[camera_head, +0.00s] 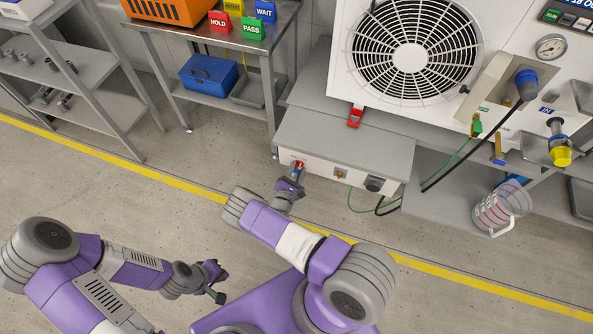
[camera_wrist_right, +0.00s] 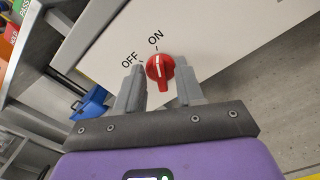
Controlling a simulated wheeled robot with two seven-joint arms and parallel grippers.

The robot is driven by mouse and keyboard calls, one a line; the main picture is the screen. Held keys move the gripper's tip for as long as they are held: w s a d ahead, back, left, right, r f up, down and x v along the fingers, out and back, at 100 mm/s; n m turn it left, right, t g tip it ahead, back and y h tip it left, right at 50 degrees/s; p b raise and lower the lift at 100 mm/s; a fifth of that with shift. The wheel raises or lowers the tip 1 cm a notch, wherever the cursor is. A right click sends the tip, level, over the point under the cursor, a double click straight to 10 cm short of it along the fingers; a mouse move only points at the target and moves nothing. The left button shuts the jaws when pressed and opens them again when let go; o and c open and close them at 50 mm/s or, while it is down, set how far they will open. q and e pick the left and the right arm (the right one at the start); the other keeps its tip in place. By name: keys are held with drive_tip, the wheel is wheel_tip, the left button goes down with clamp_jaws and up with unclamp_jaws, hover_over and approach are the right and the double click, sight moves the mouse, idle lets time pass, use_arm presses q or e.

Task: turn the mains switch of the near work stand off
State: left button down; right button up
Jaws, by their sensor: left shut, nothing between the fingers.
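The mains switch is a red rotary knob (camera_wrist_right: 160,70) on the pale front panel (camera_head: 325,172) of the low box under the near stand; it shows small in the head view (camera_head: 299,164). In the right wrist view its white mark points up towards the ON label (camera_wrist_right: 156,38); the OFF label (camera_wrist_right: 130,60) is to the left. My right gripper (camera_wrist_right: 160,85) is open, one finger on each side of the knob, with small gaps. In the head view it (camera_head: 292,182) is right at the panel. My left gripper (camera_head: 214,283) is shut and empty, low over the floor.
A large fan unit (camera_head: 409,58) stands behind the box. Green and black cables (camera_head: 372,205) hang from the panel's right. A side table (camera_head: 185,27) with colored signs stands at back left. The floor in front is clear.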

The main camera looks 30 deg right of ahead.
clamp_jaws()
drive_tip(key=n+b, duration=0.1)
drive_tip(key=n, duration=0.1)
drive_tip(key=shift+n, duration=0.4)
drive_tip(key=n+b, duration=0.1)
drive_tip(key=n, duration=0.2)
drive_tip(key=shift+a+n, duration=0.1)
drive_tip(key=shift+n, duration=0.2)
drive_tip(key=n, duration=0.2)
drive_tip(key=shift+w+n, duration=0.1)
drive_tip(key=shift+n, duration=1.6)
